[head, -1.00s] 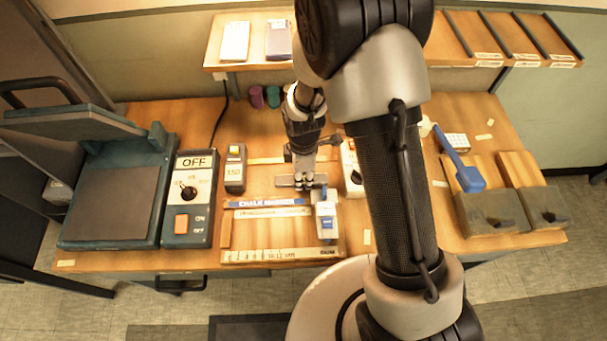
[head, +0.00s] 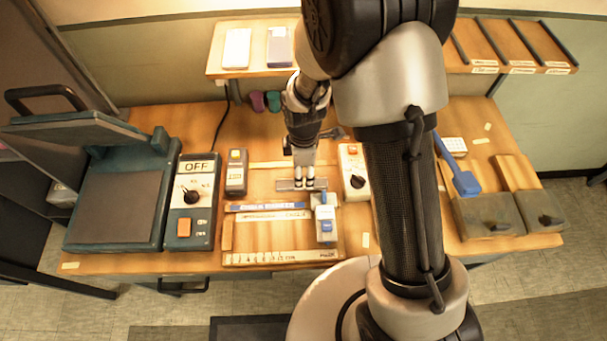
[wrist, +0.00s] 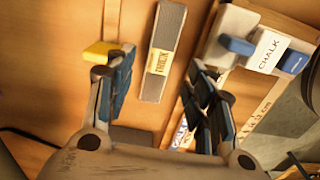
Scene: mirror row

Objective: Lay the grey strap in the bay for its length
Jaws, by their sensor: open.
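The grey strap (head: 288,185) lies flat across the upper part of the wooden board on the bench. In the wrist view the strap (wrist: 165,45) shows a yellowish label that I cannot read surely. My gripper (head: 304,184) hangs over the strap in the head view. In the wrist view my gripper (wrist: 163,82) is open, with the strap in the gap between its fingers and nothing gripped. The bays (head: 515,45) are sloping wooden slots with dark dividers and small front labels, at the upper right. The labels are too small to read, and my arm hides the left end.
A white and blue chalk box (head: 326,222) stands close at the strap's front right. A blue marker strip (head: 265,206) lies in front. A grey device (head: 236,172) and a white dial box (head: 354,172) flank the board.

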